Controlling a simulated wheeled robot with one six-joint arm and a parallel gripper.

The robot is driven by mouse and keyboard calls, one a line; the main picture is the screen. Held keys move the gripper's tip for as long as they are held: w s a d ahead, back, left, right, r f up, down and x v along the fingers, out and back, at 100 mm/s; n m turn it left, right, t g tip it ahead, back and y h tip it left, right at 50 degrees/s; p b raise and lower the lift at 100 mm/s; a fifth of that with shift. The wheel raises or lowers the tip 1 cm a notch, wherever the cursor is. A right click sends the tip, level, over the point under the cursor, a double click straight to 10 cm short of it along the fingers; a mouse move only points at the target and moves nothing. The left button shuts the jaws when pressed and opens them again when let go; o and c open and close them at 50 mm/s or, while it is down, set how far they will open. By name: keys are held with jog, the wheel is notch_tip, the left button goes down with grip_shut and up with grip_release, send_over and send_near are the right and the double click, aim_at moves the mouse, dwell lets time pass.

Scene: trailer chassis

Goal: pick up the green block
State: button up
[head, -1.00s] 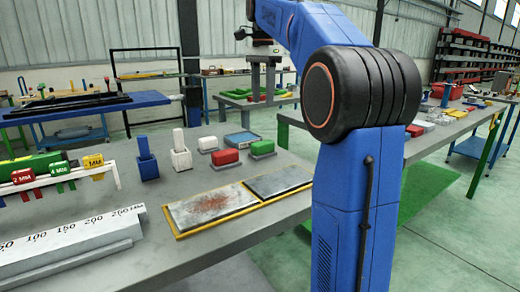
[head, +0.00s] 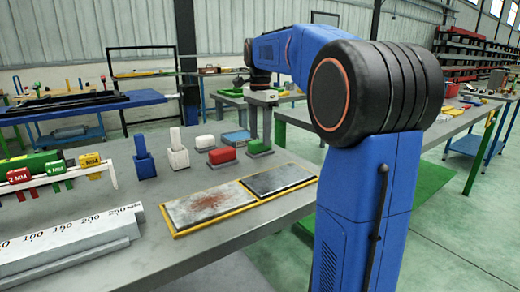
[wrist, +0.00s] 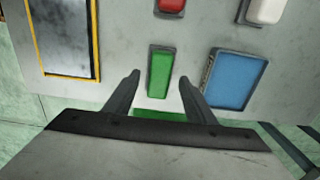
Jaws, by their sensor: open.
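The green block (head: 256,145) sits in a grey holder on the table, at the right end of a row of blocks. In the wrist view the green block (wrist: 159,72) shows between and just beyond the fingertips. My gripper (head: 260,125) points down over the green block in the head view. In the wrist view my gripper (wrist: 160,80) is open and empty, with one finger on each side of the block. I cannot tell the exact height of the fingertips over the block.
A red block (head: 221,156) lies left of the green one, with a white block (head: 205,142) beyond it. A blue-topped box (wrist: 232,78) stands close to one finger. Framed plates (head: 210,207) lie in front on the table (head: 170,265).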

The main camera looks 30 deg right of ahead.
aim_at(260, 141)
jog(key=shift+f, duration=1.6)
jog(key=c, duration=1.2)
jog(key=shift+r, duration=0.1)
notch_tip(260, 141, up, 10)
jog(key=shift+f, duration=0.1)
